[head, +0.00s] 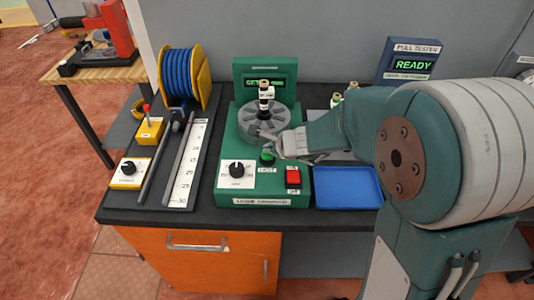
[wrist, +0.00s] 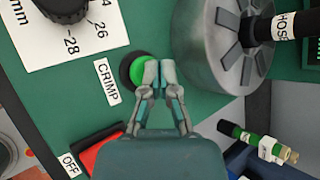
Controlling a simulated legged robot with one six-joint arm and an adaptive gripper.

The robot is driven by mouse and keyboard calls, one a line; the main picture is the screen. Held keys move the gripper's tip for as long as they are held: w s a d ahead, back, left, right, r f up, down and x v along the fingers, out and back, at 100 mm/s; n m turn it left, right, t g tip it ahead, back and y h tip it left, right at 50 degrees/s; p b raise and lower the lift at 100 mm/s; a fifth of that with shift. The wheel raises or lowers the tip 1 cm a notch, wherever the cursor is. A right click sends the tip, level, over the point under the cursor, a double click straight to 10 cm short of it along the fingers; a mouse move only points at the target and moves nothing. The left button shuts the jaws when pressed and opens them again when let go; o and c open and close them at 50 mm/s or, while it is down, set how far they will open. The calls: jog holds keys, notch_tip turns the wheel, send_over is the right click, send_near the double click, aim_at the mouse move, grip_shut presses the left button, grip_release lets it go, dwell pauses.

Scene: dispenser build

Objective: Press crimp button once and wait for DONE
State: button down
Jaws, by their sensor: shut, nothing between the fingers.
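The green crimp button (head: 267,159) is on the top of the green crimper (head: 222,150). In the wrist view the button (wrist: 140,71) is bright green in a black ring, beside a CRIMP label (wrist: 107,81). My gripper (wrist: 160,72) is shut and empty, its fingertips over the right edge of the button. I cannot tell whether they touch it. The head view also shows my gripper (head: 274,149) close to the button. The crimper's display (head: 258,83) shows green text beginning "SET", partly hidden by the hose end.
A round grey die head (head: 250,122) holding an upright black hose (head: 265,102) stands behind the button. A red OFF switch (head: 293,176) and a black dial (head: 237,169) are nearby. A blue tray (head: 347,187) lies to the right. The pull tester (head: 413,58) reads READY.

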aim_at(269, 155)
jog(key=shift+f, duration=0.6)
dwell(0.6)
jog(key=shift+r, duration=1.05)
jog(key=shift+r, duration=2.5)
